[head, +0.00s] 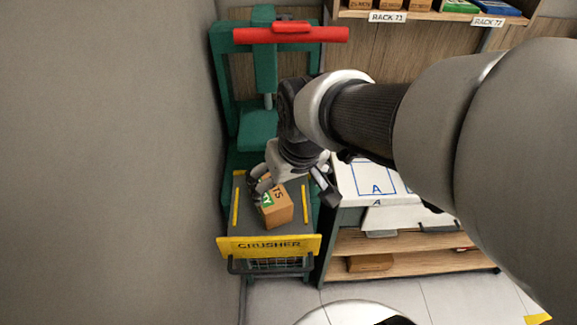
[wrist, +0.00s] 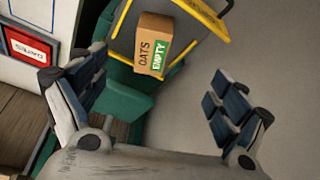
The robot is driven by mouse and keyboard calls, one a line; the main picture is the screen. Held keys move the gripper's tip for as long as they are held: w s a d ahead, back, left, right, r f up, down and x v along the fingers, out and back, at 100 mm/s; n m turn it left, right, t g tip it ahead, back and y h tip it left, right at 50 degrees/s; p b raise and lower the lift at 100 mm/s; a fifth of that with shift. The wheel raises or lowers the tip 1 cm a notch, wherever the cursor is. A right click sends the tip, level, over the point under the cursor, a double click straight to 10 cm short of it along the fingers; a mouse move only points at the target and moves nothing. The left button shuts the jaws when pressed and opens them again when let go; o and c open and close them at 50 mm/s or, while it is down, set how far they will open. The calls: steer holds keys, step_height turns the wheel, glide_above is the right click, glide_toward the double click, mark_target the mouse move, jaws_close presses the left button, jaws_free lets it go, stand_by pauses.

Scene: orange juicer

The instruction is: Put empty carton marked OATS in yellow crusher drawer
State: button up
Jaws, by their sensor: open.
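The OATS carton (head: 277,210) is a small brown box with a green EMPTY label. It lies on the grey floor of the crusher drawer (head: 290,243), which is pulled out and has a yellow front plate and yellow side strips. In the wrist view the carton (wrist: 153,45) shows its OATS and EMPTY words, inside the drawer's yellow edge (wrist: 208,18). My gripper (head: 290,188) is just above the drawer in the head view. In the wrist view its fingers (wrist: 160,105) are spread wide with nothing between them, and the carton is beyond the fingertips.
The green crusher (head: 258,130) with its red handle (head: 290,34) stands behind the drawer. A plain wall is on the left. A white-topped table (head: 350,185) with wooden shelves stands close on the right. Racks (head: 430,15) hold boxes at the back.

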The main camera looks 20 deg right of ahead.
steer(key=s+r, duration=0.3)
steer(key=s, duration=0.9)
steer(key=shift+s+m+t, duration=0.3)
steer(key=shift+s, duration=0.05)
steer(key=shift+d+r, duration=0.1)
steer(key=shift+r, duration=0.05)
steer(key=shift+c, duration=0.3)
